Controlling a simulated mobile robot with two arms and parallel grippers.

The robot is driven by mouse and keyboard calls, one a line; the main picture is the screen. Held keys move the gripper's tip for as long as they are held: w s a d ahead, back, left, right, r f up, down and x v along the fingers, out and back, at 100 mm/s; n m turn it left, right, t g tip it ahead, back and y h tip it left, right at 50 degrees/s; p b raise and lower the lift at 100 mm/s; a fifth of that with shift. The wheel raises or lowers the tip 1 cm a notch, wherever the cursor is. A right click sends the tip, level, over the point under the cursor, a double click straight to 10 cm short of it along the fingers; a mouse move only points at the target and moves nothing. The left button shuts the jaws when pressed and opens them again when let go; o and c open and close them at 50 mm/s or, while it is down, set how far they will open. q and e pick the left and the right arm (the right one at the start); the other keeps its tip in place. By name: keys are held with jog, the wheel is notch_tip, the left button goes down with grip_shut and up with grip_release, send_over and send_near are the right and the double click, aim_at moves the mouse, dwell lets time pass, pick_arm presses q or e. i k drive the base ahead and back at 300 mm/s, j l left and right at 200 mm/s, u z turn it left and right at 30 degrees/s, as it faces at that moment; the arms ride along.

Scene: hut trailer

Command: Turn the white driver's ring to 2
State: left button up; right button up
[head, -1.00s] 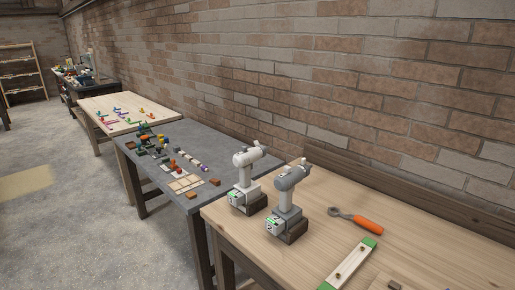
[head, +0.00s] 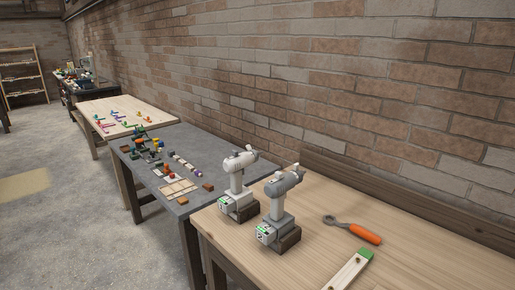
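A white driver (head: 238,172) stands upright on its base at the left end of the near wooden table (head: 330,206). Its head points right, toward the wall. The ring and its numbers are too small to read. A grey driver (head: 279,196) of the same shape stands just right of it and a little nearer. Neither of my grippers shows in the head view.
An orange-handled tool (head: 353,230) and a pale wooden bar with a green end (head: 350,271) lie on the near table. A grey table (head: 216,167) with small coloured pieces and another wooden table (head: 152,118) stand beyond. The floor (head: 75,215) at left is clear.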

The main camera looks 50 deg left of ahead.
aim_at(249, 146)
jog(key=i+u, duration=0.1)
jog(key=u, duration=0.3)
jog(key=i+u, duration=0.1)
jog(key=u, duration=0.3)
jog(key=i+l+u, duration=0.1)
jog(key=u, duration=0.25)
